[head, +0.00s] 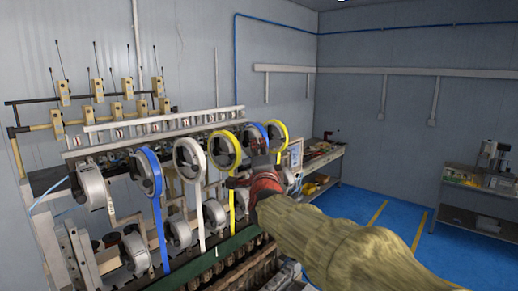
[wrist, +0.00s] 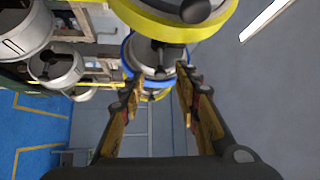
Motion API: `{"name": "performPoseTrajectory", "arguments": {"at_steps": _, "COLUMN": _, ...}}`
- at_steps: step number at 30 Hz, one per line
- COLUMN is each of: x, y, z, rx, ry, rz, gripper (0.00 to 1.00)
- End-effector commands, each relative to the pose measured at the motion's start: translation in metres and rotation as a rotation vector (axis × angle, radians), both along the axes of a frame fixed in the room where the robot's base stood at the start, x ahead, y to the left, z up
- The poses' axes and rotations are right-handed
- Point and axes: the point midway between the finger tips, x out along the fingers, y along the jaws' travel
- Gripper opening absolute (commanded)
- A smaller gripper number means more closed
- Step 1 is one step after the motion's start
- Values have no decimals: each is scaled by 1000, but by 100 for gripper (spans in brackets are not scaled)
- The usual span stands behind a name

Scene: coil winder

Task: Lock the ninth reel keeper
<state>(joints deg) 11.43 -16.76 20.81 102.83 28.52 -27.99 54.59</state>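The reels of the coil winder hang in a row in the head view, with grey, blue, white and yellow rims. My gripper (head: 263,168) is at the right part of the row, in front of the last blue-rimmed reel (head: 259,131) and yellow-rimmed reel (head: 280,131). In the wrist view my gripper's (wrist: 160,88) fingers are apart with nothing between them. A blue-rimmed reel (wrist: 128,52) with a dark keeper (wrist: 160,66) at its hub lies beyond the fingertips. A nearer yellow-rimmed reel (wrist: 185,33) with a dark keeper (wrist: 193,10) is above. I cannot tell which keeper is the ninth.
Lower grey reels (head: 178,232) sit beneath the row, close to my gripper. A green rail (head: 205,258) runs along the machine's front. A workbench (head: 325,158) stands beyond, and another bench (head: 470,190) is at right. The blue floor between is clear.

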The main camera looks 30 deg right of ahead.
Motion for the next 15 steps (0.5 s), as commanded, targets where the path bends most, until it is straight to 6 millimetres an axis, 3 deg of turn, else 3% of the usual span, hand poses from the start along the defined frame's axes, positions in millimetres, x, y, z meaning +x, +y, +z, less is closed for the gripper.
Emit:
{"name": "performPoseTrajectory", "arguments": {"at_steps": 6, "x": 12, "y": -5, "z": 2, "rx": -1, "ry": 0, "rz": 0, "gripper": 32}}
{"name": "performPoseTrajectory", "arguments": {"at_steps": 15, "x": 12, "y": -5, "z": 2, "rx": -1, "ry": 0, "rz": 0, "gripper": 29}}
